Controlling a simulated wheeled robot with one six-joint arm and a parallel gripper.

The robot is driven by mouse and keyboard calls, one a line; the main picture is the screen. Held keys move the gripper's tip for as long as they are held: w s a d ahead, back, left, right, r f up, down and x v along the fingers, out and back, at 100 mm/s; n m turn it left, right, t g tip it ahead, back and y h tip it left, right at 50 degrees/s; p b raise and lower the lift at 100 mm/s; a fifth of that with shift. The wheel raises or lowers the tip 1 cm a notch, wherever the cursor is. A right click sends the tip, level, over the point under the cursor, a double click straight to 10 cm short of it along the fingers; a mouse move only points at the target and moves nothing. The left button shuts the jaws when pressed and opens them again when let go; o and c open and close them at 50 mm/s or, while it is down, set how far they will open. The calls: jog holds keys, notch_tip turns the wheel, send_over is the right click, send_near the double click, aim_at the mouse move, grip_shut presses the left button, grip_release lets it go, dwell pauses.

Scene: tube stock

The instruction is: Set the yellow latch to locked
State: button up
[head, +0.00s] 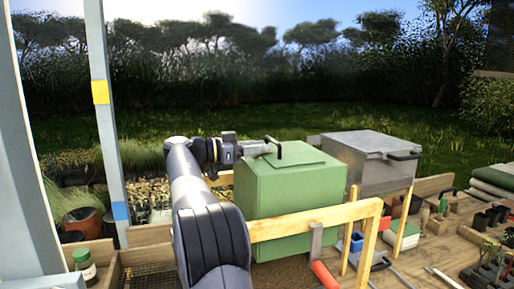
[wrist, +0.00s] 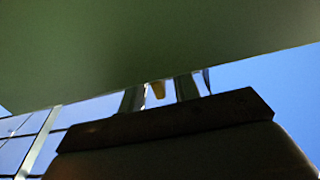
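A large green surface fills the top of the wrist view and hides the fingertips. In the head view I cannot make out the latch. There the end of my arm is at the upper left of a green box (head: 290,190), and the fingertips are not clear. The latch's setting cannot be read.
A wooden rail (head: 310,222) crosses in front. Tools, pots and a red-handled tool (head: 324,275) crowd the bench on the right.

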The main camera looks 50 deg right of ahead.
jog(key=shift+w+a, duration=0.1)
jog(key=b+v, duration=0.1)
jog(key=v, duration=0.9)
jog(key=shift+a, duration=0.25)
jog(key=p+x, duration=0.1)
jog(key=x, duration=0.9)
jog(key=shift+d+r, duration=0.1)
jog(key=shift+d, duration=0.2)
jog(key=shift+d+f+t, duration=0.2)
jog(key=shift+t, duration=0.1)
jog(key=shift+a+r+n+t+h+b, duration=0.1)
jog(key=shift+a+n+t+h+b, duration=0.05)
jog(key=shift+n+t+h+b, duration=0.3)
